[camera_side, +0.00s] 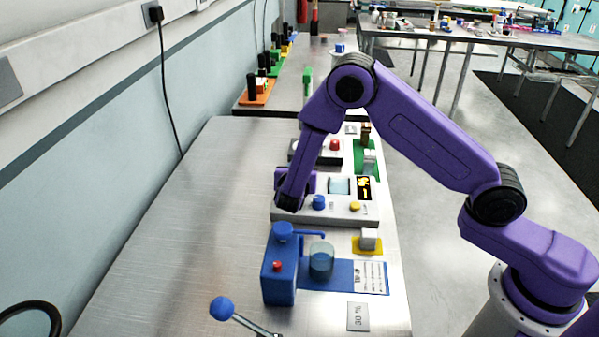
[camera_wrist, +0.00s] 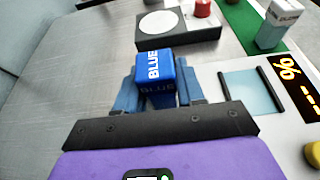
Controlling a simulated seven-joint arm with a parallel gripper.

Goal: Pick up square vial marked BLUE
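The square vial marked BLUE (camera_wrist: 156,68) is a blue block with white lettering on its top and on the side toward the camera. In the wrist view it sits between the two blue fingers of my gripper (camera_wrist: 158,80), which lie close against its left and right sides; the gripper looks shut on it. In the side view my gripper (camera_side: 289,198) points down just left of the pale instrument (camera_side: 280,214). The vial and fingertips are hidden there, so I cannot tell its height above the table.
A grey box with a white disc (camera_wrist: 160,22) and red knob stands beyond the vial. A light vial (camera_wrist: 281,24) stands on a green base at right. A blue apparatus (camera_side: 280,272) with a clear beaker (camera_side: 321,262) stands in front. The table's left side (camera_side: 170,235) is clear.

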